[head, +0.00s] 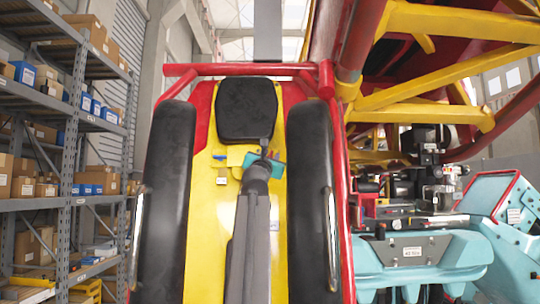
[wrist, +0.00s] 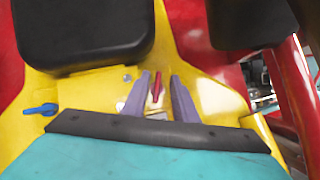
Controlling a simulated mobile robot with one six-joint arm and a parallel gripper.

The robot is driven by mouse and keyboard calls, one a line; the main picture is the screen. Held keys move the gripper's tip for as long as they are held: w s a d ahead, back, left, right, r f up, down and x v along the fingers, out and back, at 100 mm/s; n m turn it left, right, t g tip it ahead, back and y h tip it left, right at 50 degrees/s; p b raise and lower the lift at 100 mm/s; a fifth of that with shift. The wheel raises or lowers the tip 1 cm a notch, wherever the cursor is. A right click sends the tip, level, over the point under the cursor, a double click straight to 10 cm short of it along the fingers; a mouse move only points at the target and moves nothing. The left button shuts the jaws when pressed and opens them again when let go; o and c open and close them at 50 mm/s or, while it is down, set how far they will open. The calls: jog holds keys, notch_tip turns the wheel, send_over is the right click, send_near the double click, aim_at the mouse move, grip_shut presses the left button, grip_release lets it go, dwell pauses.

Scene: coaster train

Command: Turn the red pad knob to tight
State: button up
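The red knob (wrist: 156,86) is a small upright red lever on the yellow panel (wrist: 90,88), just below the black pad (wrist: 84,28) in the wrist view. My gripper (wrist: 160,77) has its two purple fingers apart, with the red knob showing between them. I see a gap on both sides of the knob, and cannot tell how deep it sits between the fingers. A small whitish plate shows at its foot. In the head view my gripper (head: 266,158) is in front of the panel below the black pad (head: 246,108), and the red knob is hidden.
A blue knob (wrist: 41,109) is on the panel to the left. Thick black padded bars (head: 165,200) stand on both sides of the yellow panel. Red and yellow tubes (head: 430,110) and teal machinery (head: 425,258) are at right. Shelves with boxes (head: 70,110) are at left.

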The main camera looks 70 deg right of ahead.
jog(key=shift+d, duration=0.2)
jog(key=shift+c, duration=0.5)
grip_shut()
jog(key=shift+a+f, duration=0.1)
jog(key=shift+a, duration=0.15)
jog(key=shift+r, duration=0.25)
